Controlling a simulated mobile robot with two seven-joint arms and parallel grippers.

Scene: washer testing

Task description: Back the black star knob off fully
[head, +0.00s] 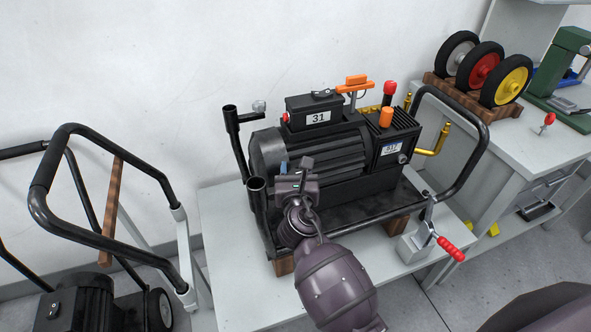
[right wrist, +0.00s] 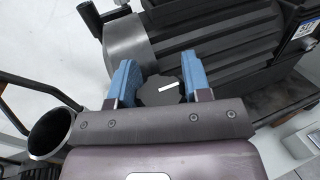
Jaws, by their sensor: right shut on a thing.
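The black star knob (right wrist: 160,91) with a white mark shows in the right wrist view, at the near end of the washer's ribbed motor. My right gripper (right wrist: 153,84) has its two blue fingers on either side of the knob and is shut on it. In the head view my right gripper (head: 285,167) reaches over the front left of the black pressure washer (head: 325,152), labelled 31, and hides the knob. How far the knob is threaded in cannot be told. My left gripper is not in view.
The washer's open handle tube (right wrist: 48,133) stands close left of the right gripper. The washer sits on a grey bench (head: 228,225) with a red-handled clamp (head: 445,246) at right. Wheels (head: 480,68) stand on a rack behind. Another handled machine (head: 85,300) is at left.

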